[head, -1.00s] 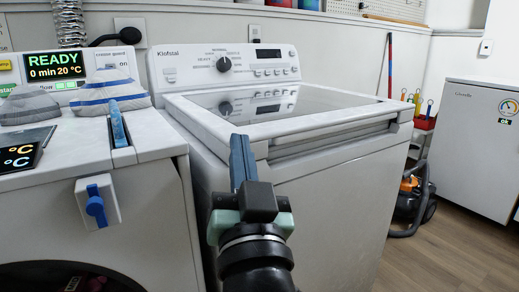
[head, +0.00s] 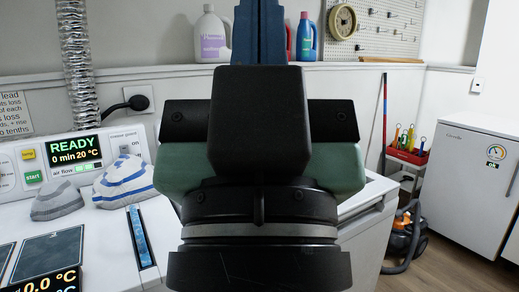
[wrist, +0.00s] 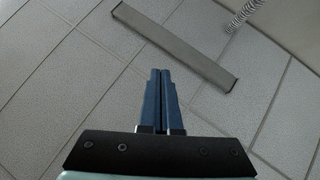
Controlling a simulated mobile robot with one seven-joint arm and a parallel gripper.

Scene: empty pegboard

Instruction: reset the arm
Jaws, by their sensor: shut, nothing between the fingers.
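My gripper (wrist: 160,83) is shut and empty, its two blue fingers side by side in the wrist view. In the head view my gripper (head: 260,25) stands upright, close to the camera, fingers pointing up past the top edge. Its dark body and green sides cover the middle of the picture and hide most of the washer (head: 366,215) behind it. In the wrist view the fingers point at a tiled ceiling (wrist: 90,60) with a long light fixture (wrist: 175,45).
Bottles (head: 212,35) stand on the shelf behind. A white cabinet (head: 470,180), a red tool caddy (head: 407,154) and a vacuum (head: 403,240) are at right.

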